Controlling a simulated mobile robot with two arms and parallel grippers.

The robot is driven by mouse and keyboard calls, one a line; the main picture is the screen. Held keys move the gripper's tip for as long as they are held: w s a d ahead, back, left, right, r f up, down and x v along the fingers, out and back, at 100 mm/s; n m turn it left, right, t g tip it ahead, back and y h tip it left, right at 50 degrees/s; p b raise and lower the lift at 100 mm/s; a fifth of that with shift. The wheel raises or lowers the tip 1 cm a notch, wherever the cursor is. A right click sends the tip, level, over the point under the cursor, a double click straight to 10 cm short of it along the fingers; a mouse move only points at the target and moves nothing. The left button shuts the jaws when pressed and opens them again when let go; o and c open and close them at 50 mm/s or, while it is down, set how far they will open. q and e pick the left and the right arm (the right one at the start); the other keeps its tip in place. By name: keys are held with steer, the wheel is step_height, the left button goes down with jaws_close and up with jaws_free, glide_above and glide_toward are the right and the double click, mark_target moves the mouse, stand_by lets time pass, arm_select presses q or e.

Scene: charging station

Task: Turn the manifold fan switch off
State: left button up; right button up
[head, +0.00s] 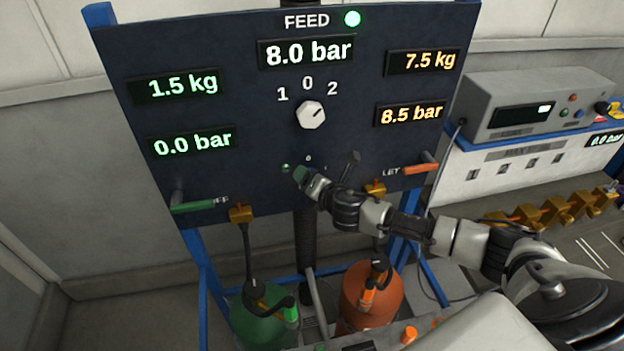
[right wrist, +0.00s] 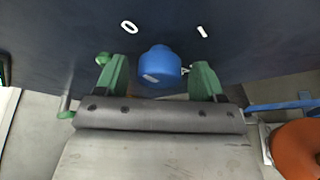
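A blue round knob (right wrist: 160,68) sits on the dark panel in the right wrist view, below the labels 0 and 1. A pale mark shows on its lower left. My right gripper (right wrist: 159,80) is open, with one green finger on each side of the knob and small visible gaps. In the head view, the right gripper (head: 299,174) is at the lower middle of the panel, and it hides the knob there. A small 0 label shows just above it. My left gripper is in neither view.
The panel (head: 240,110) carries lit readouts and a white selector (head: 311,115) marked 1, 0, 2. A green handle (head: 192,207) and an orange handle (head: 420,169) stick out below. Green (head: 262,318) and orange (head: 372,290) cylinders stand underneath. A bench is right.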

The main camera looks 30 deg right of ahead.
steer(key=b+v, duration=0.3)
steer(key=v, duration=0.7)
steer(key=shift+s, duration=0.4)
stand_by(0.4)
